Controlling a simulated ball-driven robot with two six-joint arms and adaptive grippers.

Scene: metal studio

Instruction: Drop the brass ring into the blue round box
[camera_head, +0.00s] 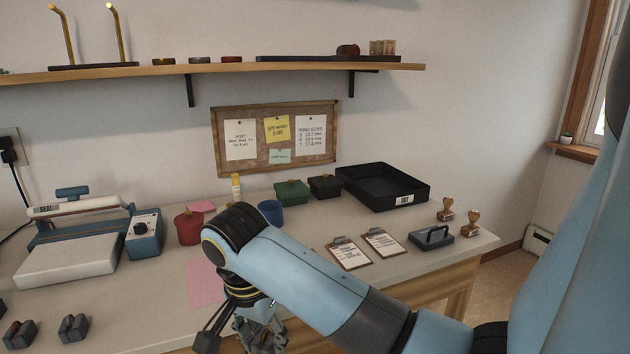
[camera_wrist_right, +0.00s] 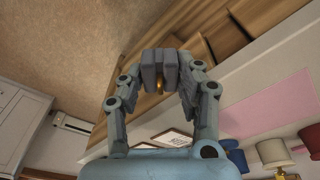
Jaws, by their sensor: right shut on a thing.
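The blue round box (camera_head: 270,211) stands open on the bench behind my right arm, its lower part partly hidden by the arm. My right gripper (camera_head: 258,338) hangs at the front of the bench, nearer to me than the box and apart from it. In the right wrist view my right gripper (camera_wrist_right: 160,72) has its fingertips closed together. A small piece of the brass ring (camera_wrist_right: 158,87) shows between them; the rest of it is hidden by the fingers. The ring cannot be made out in the head view. My left gripper is not in view.
A red round box (camera_head: 188,228) stands left of the blue one. A green box (camera_head: 291,193), a dark box (camera_head: 325,186) and a black tray (camera_head: 384,187) stand behind. Clipboards (camera_head: 349,252) lie to the right. A pink sheet (camera_head: 204,285) lies left of my gripper.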

